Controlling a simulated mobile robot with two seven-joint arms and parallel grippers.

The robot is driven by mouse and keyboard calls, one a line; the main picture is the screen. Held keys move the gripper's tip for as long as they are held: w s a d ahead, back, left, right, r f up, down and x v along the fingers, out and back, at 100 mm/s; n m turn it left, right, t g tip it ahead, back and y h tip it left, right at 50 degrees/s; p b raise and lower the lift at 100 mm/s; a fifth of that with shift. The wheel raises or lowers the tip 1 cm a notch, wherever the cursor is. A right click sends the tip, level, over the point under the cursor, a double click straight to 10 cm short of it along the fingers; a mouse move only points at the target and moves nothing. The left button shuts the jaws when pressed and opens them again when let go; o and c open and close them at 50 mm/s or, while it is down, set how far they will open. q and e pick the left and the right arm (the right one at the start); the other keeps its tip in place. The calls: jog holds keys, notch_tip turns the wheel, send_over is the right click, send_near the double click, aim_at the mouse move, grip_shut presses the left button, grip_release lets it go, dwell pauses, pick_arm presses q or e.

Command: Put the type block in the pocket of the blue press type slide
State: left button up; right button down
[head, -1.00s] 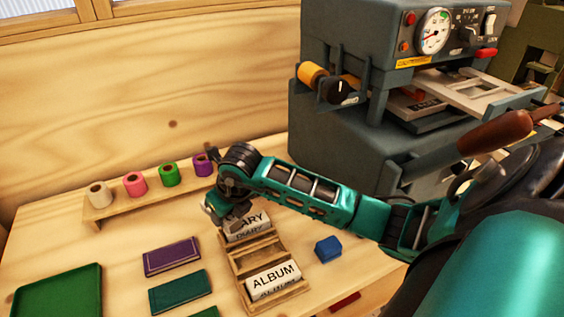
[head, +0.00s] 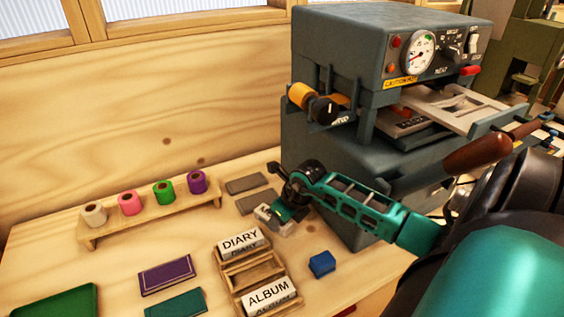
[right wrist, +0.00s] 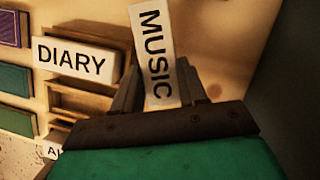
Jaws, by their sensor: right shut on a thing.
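The type block marked MUSIC (right wrist: 155,50) is white with black letters. My right gripper (right wrist: 158,88) is shut on it and holds it tilted. In the head view my right gripper (head: 277,222) is above the bench, between the type rack and the blue-grey press (head: 340,150), with the pale block (head: 268,217) at its fingers. The press's front holds a silver plate (head: 455,105), with a dark slide (head: 405,122) with lettering below it. I cannot make out the slide's pocket clearly. My left gripper is not in view.
A wooden rack (head: 232,284) holds DIARY (head: 241,241) and ALBUM (head: 269,293) blocks, its middle slot empty. A blue block (head: 322,264) lies right of it. Foil rolls (head: 164,193) stand on a shelf. Grey plates (head: 247,184) lie behind my gripper. A brown-handled lever (head: 478,153) projects before the press.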

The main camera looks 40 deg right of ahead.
jog(key=shift+d+f, duration=0.15)
jog(key=shift+f, duration=1.3)
jog(key=shift+f, duration=0.15)
jog(key=c, duration=0.9)
grip_release()
jog(key=shift+s, duration=0.1)
